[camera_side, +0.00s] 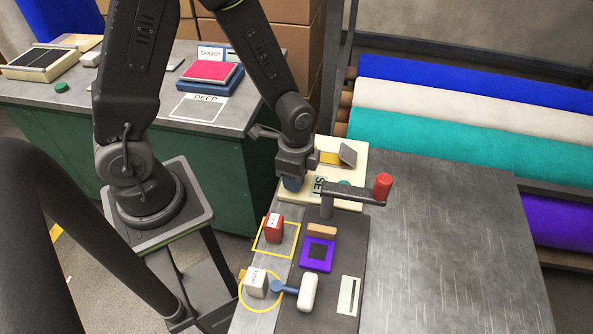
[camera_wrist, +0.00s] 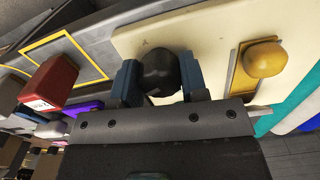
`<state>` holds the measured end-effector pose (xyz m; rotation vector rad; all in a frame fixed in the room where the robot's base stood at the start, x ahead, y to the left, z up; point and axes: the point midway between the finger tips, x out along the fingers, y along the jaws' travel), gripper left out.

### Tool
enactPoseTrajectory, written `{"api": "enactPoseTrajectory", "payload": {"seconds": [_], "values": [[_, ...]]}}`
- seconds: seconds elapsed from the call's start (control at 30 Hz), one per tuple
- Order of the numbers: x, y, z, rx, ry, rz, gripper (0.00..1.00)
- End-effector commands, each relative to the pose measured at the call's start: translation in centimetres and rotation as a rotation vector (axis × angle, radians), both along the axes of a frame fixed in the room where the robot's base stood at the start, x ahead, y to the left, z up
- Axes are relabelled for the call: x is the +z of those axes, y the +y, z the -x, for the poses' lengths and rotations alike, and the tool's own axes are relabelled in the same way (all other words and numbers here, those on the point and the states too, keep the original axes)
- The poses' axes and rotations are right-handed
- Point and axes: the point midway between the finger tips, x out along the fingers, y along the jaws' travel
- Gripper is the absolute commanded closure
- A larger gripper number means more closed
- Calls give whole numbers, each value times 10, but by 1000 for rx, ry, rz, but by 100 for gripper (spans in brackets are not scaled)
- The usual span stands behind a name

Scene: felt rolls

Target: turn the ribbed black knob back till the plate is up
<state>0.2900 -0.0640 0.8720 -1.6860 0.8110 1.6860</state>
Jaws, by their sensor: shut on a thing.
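My gripper (camera_side: 291,184) points down at the left end of a cream board (camera_side: 352,158) on the grey bench. In the wrist view my gripper (camera_wrist: 160,88) has its blue fingers on both sides of the black knob (camera_wrist: 160,72), shut on it. The knob is hidden behind the fingers in the side view. A small grey plate (camera_side: 348,154) stands tilted beside a yellow part (camera_side: 329,157) at the back of the board; I cannot tell if this is the task's plate. A rounded yellow piece (camera_wrist: 264,60) shows in the wrist view.
A crank arm with a red handle (camera_side: 383,187) reaches over the board's front. A red block (camera_side: 274,228) stands in a yellow square, a white block (camera_side: 256,283) in a yellow circle. A purple pad (camera_side: 318,254) lies nearby. The bench's right side is clear.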

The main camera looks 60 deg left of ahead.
Motion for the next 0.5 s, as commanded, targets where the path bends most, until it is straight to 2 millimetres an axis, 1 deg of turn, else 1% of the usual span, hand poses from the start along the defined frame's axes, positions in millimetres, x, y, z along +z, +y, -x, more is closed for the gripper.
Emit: {"api": "enactPoseTrajectory", "payload": {"seconds": [0.13, 0.2, 0.27, 0.5], "values": [[-1, 0, 0, 5, 0, 0, 93], [-1, 0, 0, 45, 0, 0, 93], [-1, 0, 0, 112, 0, 0, 93], [-2, 0, 0, 445, 0, 0, 93]]}}
